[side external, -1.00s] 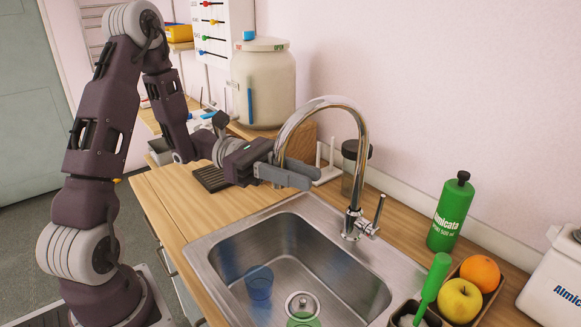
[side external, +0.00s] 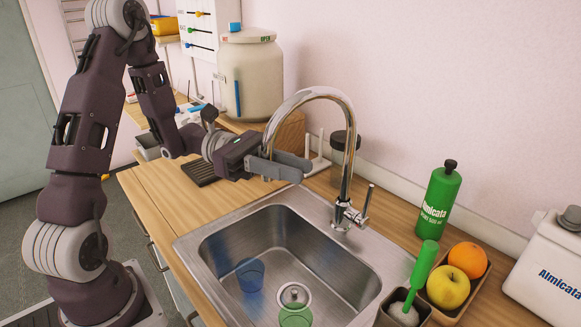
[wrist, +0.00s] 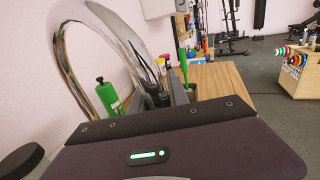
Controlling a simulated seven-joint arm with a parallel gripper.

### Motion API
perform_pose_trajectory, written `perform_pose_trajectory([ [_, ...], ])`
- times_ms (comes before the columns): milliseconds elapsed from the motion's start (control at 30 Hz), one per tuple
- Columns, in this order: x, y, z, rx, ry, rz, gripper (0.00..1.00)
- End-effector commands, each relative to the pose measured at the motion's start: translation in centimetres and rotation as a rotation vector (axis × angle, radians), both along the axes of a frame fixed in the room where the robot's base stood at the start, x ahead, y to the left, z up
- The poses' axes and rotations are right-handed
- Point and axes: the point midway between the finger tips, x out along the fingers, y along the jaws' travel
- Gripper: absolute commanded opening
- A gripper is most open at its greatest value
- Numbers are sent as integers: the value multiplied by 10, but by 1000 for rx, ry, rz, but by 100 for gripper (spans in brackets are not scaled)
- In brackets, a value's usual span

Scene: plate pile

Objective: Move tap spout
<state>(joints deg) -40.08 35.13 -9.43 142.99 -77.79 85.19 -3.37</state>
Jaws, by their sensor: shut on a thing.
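The chrome tap spout (side external: 318,92) arches over the left part of the steel sink (side external: 224,283). Its upright part stands at the sink's back edge beside a small lever (side external: 368,203). My gripper (side external: 303,170) reaches in from the left, with its grey fingers shut on the spout near its downturned end. The fingers hide part of the spout's end. In the wrist view the spout (wrist: 125,45) curves large across the upper left, and the grip itself is hidden.
A blue cup (side external: 250,275) and a green item (side external: 295,316) lie in the sink. At right are a green bottle (side external: 437,200), a fruit tray (side external: 455,305) and a green-handled brush (side external: 422,270). A dark-lidded jar (side external: 340,165) stands behind the spout. The left counter (side external: 180,220) is mostly clear.

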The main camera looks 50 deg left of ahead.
Motion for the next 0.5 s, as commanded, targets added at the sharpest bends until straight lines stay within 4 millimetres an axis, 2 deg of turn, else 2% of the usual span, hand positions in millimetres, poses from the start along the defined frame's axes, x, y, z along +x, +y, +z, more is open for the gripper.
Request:
perform_pose_trajectory([
  [33,5,3,0,3,-5,14,0],
  [433,5,3,0,3,-5,14,0],
  [467,5,3,0,3,-5,14,23],
  [500,5,3,0,3,-5,14,30],
])
